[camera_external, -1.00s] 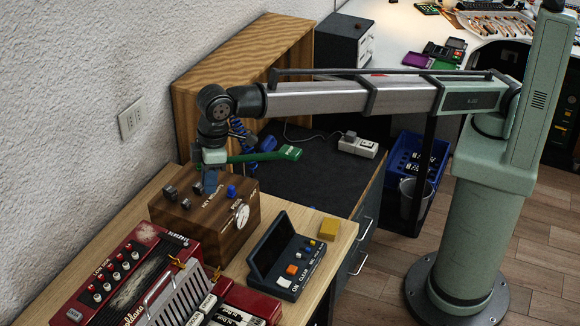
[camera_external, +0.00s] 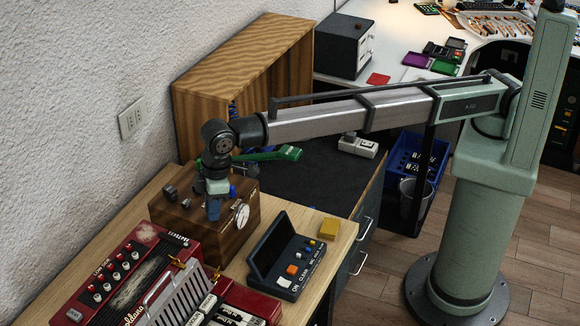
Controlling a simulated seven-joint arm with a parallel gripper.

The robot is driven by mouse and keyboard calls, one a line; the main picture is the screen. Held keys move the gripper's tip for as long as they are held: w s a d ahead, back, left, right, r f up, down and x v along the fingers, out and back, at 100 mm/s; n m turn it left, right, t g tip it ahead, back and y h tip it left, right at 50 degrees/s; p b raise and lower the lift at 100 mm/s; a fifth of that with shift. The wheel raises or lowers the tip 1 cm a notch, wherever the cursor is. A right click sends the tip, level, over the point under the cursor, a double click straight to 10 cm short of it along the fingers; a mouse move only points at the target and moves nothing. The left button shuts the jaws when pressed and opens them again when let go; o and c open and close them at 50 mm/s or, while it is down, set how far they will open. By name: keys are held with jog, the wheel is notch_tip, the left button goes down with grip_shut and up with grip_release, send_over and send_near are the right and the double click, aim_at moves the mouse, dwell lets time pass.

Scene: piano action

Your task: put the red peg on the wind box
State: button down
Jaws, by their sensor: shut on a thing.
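A wooden box with dark knobs, a blue knob and a round white dial (camera_external: 241,216) stands on the light wood bench; it appears to be the wind box. My gripper (camera_external: 213,214) points down over the top of this box, near its middle. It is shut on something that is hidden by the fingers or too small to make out. I cannot tell whether its tips or what it holds touch the box top. I cannot make out a red peg anywhere in this view.
A dark panel with coloured buttons (camera_external: 290,257) and a yellow block (camera_external: 329,229) stand right of the box. A red accordion (camera_external: 130,270) lies in front. A green bar (camera_external: 275,155) and a wooden cabinet (camera_external: 245,65) are behind. The dark surface (camera_external: 310,180) is mostly clear.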

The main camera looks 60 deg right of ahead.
jog(key=shift+f, duration=0.1)
jog(key=c, duration=1.1)
grip_release()
jog(key=r, duration=0.4)
jog(key=s+d+r, duration=0.1)
jog(key=r, duration=0.7)
jog(key=shift+s+d, duration=0.15)
